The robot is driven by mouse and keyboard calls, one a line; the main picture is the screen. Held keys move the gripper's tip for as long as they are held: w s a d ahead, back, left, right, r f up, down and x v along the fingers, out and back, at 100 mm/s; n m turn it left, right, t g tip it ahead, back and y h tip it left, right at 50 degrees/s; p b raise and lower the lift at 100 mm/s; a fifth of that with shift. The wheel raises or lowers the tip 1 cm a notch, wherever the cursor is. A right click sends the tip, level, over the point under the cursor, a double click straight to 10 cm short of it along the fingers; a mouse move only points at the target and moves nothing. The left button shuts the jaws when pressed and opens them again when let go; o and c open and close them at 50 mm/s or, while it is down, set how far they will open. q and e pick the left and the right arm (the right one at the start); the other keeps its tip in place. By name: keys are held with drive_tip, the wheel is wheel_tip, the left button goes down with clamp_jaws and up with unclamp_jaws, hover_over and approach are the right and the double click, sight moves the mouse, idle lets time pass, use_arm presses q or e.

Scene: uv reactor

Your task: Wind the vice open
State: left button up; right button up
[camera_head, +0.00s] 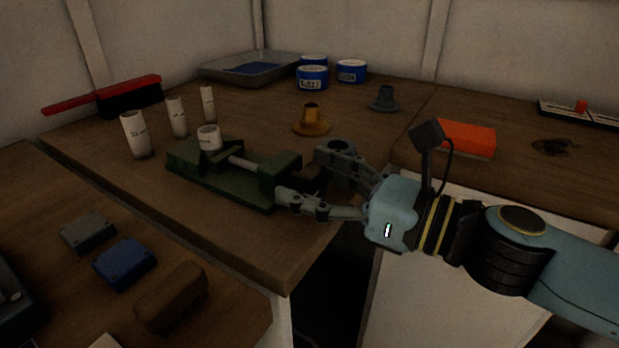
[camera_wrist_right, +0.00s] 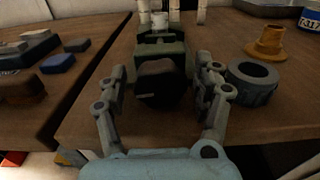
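The green vice (camera_head: 222,184) stands on the wooden bench, with a white labelled cylinder (camera_head: 208,137) upright at its jaws. Its screw (camera_head: 243,163) shows as a pale rod. My right gripper (camera_head: 305,174) is at the vice's near right end. In the right wrist view the vice (camera_wrist_right: 160,48) is straight ahead, and its dark round handle (camera_wrist_right: 160,85) lies between the fingers of my right gripper (camera_wrist_right: 160,82). The fingers are spread, with a narrow gap seeming to show on each side of the handle. My left gripper is out of view.
A dark grey ring (camera_wrist_right: 252,82) lies close beside the right-hand finger. An orange flanged piece (camera_head: 311,121) stands behind the vice. Several white cylinders (camera_head: 135,135) stand to its left. Blue-labelled tubs (camera_head: 313,78) and a tray (camera_head: 224,70) are at the back. The bench front is mostly clear.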

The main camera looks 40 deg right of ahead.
drive_tip(key=shift+c, duration=1)
drive_tip(key=c, duration=0.5)
drive_tip(key=shift+c, duration=1.2)
drive_tip(key=shift+f+n+b, duration=0.15)
drive_tip(key=shift+n+b, duration=0.6)
drive_tip(key=shift+n, duration=1.15)
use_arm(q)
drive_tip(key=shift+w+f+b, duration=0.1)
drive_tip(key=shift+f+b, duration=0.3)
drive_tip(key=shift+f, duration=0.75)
use_arm(e)
drive_tip(key=shift+a+n, duration=0.1)
drive_tip(key=shift+n, duration=1.7)
drive_tip(key=o, duration=1.2)
